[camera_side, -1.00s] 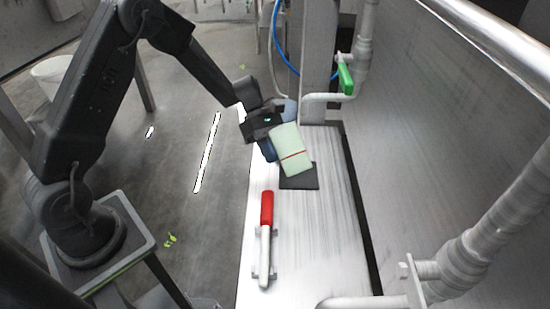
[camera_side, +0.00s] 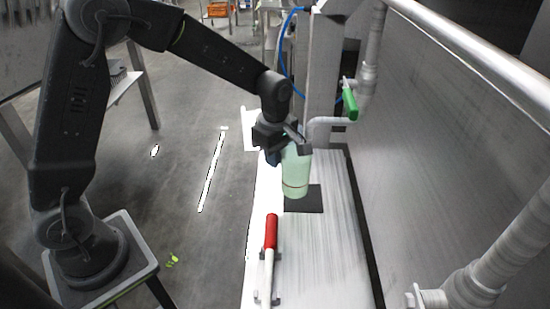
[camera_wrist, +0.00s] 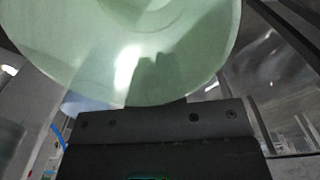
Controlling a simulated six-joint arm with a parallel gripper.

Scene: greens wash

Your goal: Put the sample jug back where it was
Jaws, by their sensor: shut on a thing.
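The sample jug (camera_side: 296,175) is pale green with a thin reddish line around it. It stands about upright over the dark square pad (camera_side: 312,203) on the pale bench. I cannot tell whether its base touches the pad or is just above it. My gripper (camera_side: 291,143) is shut on the jug near its top, from the left and back. In the wrist view the jug (camera_wrist: 120,50) fills the upper part, with its round, pale green surface just beyond the dark gripper body. The fingertips are mostly hidden there.
A red-handled tool (camera_side: 270,233) lies in a holder on the bench in front of the pad. A green valve handle (camera_side: 350,104) and pipe are behind right. A metal wall (camera_side: 450,160) rises on the right. The bench right of the tool is clear.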

